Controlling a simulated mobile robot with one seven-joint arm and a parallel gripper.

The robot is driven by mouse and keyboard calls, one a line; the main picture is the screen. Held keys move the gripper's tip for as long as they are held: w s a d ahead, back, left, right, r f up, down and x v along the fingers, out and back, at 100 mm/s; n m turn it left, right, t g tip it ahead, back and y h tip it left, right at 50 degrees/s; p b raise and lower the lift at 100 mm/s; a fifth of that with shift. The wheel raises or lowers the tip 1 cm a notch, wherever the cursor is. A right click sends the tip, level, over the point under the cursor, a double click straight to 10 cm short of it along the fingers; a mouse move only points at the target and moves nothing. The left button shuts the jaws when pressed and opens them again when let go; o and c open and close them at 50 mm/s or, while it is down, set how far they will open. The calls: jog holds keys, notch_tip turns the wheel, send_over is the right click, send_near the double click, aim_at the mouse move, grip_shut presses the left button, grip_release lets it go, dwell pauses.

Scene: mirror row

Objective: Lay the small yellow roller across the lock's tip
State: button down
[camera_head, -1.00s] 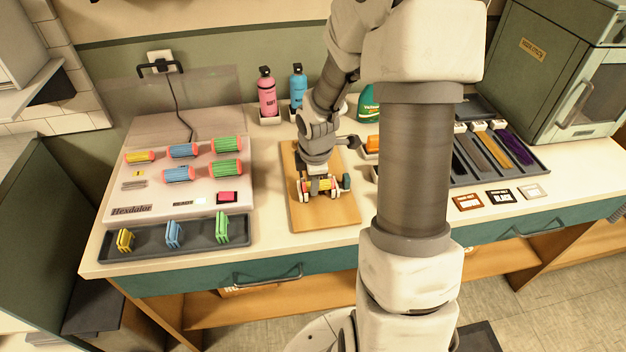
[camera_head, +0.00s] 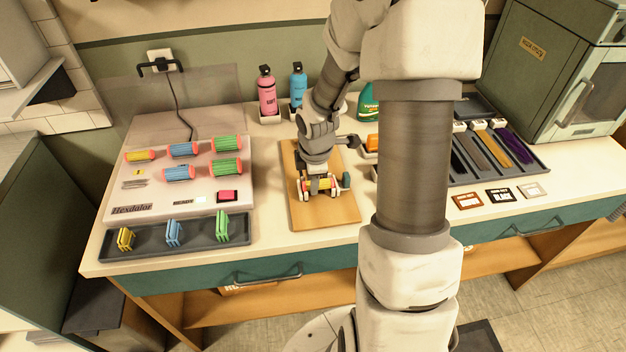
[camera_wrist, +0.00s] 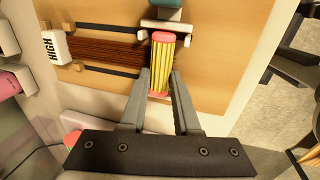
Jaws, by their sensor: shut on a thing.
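My gripper (camera_head: 318,182) is over the wooden board and is shut on the small yellow roller (camera_wrist: 163,62), which has pink-red ends. In the wrist view my fingertips (camera_wrist: 160,85) sit at either side of the roller. The brown lock (camera_wrist: 112,48) lies flat on the board, and the roller lies across its right end. Whether the roller touches the lock or is slightly above it I cannot tell. The roller also shows in the head view (camera_head: 322,184), partly covered by my gripper.
The wooden board (camera_head: 325,216) lies mid-counter. A white block marked HIGH (camera_wrist: 55,46) is at the lock's other end. The roller heater (camera_head: 140,190) holds several rollers at left, with a dark clip tray (camera_head: 198,239) in front. A dark swatch tray (camera_head: 525,178) is at right.

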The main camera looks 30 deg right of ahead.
jog(key=shift+f, duration=0.15)
jog(key=shift+c, duration=1.2)
grip_release()
jog(key=shift+w+d+p+v, duration=0.1)
jog(key=shift+w+p+v, duration=0.15)
jog(key=shift+p+v, duration=0.9)
jog(key=shift+w+d+p+v, duration=0.1)
jog(key=shift+w+p+v, duration=0.15)
jog(key=shift+p+v, duration=0.9)
jog(key=shift+w+d+p+v, duration=0.1)
jog(key=shift+w+p+v, duration=0.1)
jog(key=shift+p+v, duration=0.95)
jog(key=shift+r, duration=0.25)
